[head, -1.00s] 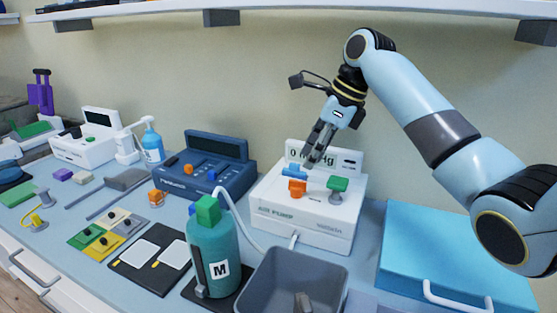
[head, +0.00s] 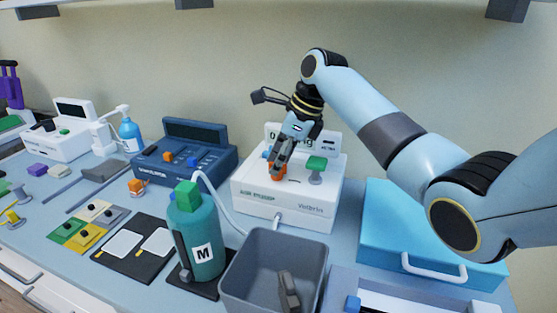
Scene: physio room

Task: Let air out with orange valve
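The white air pump (head: 262,199) stands near the middle of the counter against the wall. Its orange valve (head: 279,176) is on the top, partly hidden by my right gripper (head: 279,163). The fingers point down at the orange valve and seem to overlap or touch it; whether they grip it cannot be told. A green valve (head: 317,163) stands on the pump to the right of it. The pump's display is partly covered by the gripper, so its reading cannot be made out. My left gripper is not in view.
A teal bottle (head: 206,245) marked M with a green top and a grey open bin (head: 262,303) stand in front of the pump. A dark blue device (head: 205,175) is left of it, and a light blue case (head: 425,228) is right. A white tube runs behind the bottle.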

